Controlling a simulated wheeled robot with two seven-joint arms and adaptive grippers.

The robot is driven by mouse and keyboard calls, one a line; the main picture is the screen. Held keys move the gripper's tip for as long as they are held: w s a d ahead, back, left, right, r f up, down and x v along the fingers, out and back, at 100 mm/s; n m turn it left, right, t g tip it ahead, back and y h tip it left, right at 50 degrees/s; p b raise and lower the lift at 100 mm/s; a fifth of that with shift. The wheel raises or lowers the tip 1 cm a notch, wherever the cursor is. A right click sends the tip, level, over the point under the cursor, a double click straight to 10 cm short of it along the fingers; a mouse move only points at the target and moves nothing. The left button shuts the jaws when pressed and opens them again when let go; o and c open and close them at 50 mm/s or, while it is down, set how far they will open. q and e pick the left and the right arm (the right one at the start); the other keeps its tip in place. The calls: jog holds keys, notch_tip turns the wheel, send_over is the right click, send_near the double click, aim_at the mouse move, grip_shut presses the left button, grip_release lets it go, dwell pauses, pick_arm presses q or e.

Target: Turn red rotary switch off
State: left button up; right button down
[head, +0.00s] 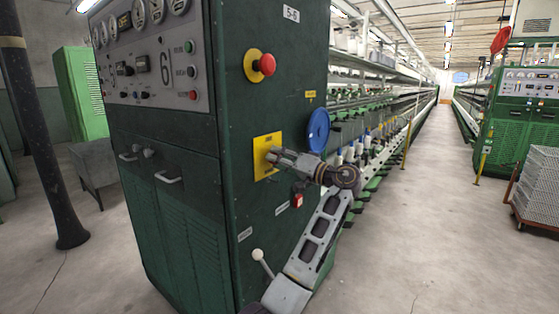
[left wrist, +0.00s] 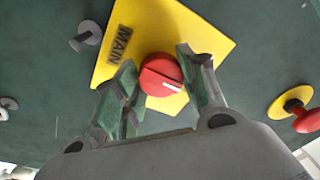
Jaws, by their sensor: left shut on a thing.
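The red rotary switch (left wrist: 161,74) is a round knob on a yellow plate (left wrist: 208,30) marked MAIN. A white line on its face slants down to the right in the left wrist view. My left gripper (left wrist: 158,66) has one finger on each side of the knob and is shut on it. In the head view my left gripper (head: 275,157) reaches the yellow plate (head: 261,171) on the side of the green cabinet (head: 262,110) and hides the knob. My right gripper is in neither view.
A red mushroom button (head: 266,65) on a yellow base sits above the plate. A blue wheel (head: 318,130) is right of it. A small red switch (head: 298,200) and a white-knobbed lever (head: 257,255) are lower.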

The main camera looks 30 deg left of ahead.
pick_arm(q)
jog(key=shift+f, duration=0.15)
jog(key=o, duration=1.1)
jog(key=shift+c, duration=0.2)
jog(key=d, duration=1.2)
jog(key=shift+s+f, duration=0.45)
